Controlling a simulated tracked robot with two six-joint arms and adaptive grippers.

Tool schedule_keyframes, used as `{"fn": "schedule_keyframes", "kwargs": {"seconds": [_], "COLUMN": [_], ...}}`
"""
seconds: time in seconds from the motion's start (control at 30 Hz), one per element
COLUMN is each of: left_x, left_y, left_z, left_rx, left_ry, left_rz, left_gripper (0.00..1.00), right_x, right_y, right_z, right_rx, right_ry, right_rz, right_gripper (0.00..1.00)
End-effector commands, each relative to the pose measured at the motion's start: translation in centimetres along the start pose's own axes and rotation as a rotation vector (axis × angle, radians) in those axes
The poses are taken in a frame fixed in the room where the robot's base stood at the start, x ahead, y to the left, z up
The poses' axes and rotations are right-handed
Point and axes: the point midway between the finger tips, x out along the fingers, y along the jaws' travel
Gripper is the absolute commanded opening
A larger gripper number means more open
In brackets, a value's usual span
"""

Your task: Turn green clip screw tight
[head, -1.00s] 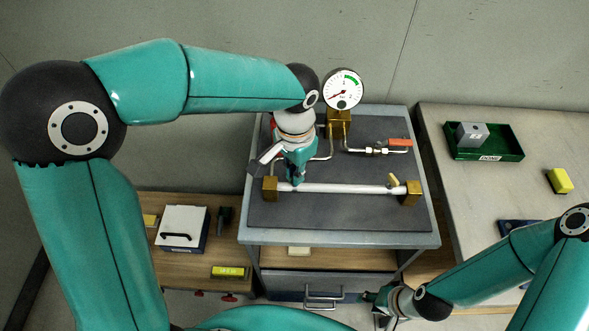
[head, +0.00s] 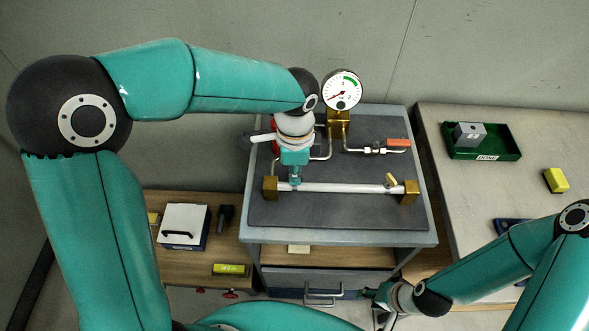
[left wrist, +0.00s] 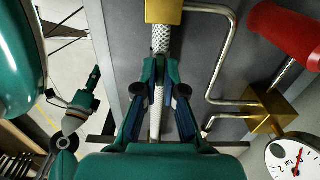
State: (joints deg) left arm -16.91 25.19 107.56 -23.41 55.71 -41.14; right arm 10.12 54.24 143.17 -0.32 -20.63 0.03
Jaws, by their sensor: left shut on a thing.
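A white braided hose (head: 340,188) runs between two brass blocks on the grey top of the rig; it also shows in the left wrist view (left wrist: 159,38). My left gripper (head: 295,182) points down at the hose's left end, close to the left brass block (head: 270,189). In the left wrist view its fingers (left wrist: 161,75) are closed together over the hose, shut on the green clip screw, which the fingertips hide. A yellow clip (head: 391,180) sits at the hose's right end. My right gripper (head: 377,298) is low in front of the rig, its jaws unclear.
A pressure gauge (head: 342,89) stands behind on a brass block, beside a red-handled valve (head: 398,142). The right bench holds a green tray (head: 510,143) with a grey block and a yellow block (head: 556,180). A white box (head: 183,225) sits on the lower left shelf.

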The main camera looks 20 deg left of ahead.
Motion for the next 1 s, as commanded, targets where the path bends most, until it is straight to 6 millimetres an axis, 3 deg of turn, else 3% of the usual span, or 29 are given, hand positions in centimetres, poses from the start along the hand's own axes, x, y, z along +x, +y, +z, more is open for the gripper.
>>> {"fn": "schedule_keyframes", "kwargs": {"seconds": [0.57, 0.6, 0.7, 1.0], "left_x": [-0.21, -0.21, -0.17, -0.10], "left_y": [-0.22, -0.21, -0.17, -0.07], "left_z": [-0.01, -0.01, 0.00, 0.02], "left_rx": [0.038, 0.038, 0.037, 0.035], "left_ry": [0.003, 0.003, 0.003, 0.001], "left_rz": [-0.008, -0.008, -0.006, -0.002], "left_gripper": [0.00, 0.15, 0.32, 0.33], "right_x": [-0.11, -0.11, -0.10, -0.10], "right_y": [-0.04, -0.04, -0.04, -0.03], "right_z": [0.00, 0.00, 0.00, 0.00], "right_rx": [0.000, 0.000, 0.000, 0.000], "right_ry": [0.000, 0.000, 0.000, 0.000], "right_rz": [0.000, 0.000, 0.000, 0.000], "right_gripper": [0.40, 0.40, 0.40, 0.40]}}
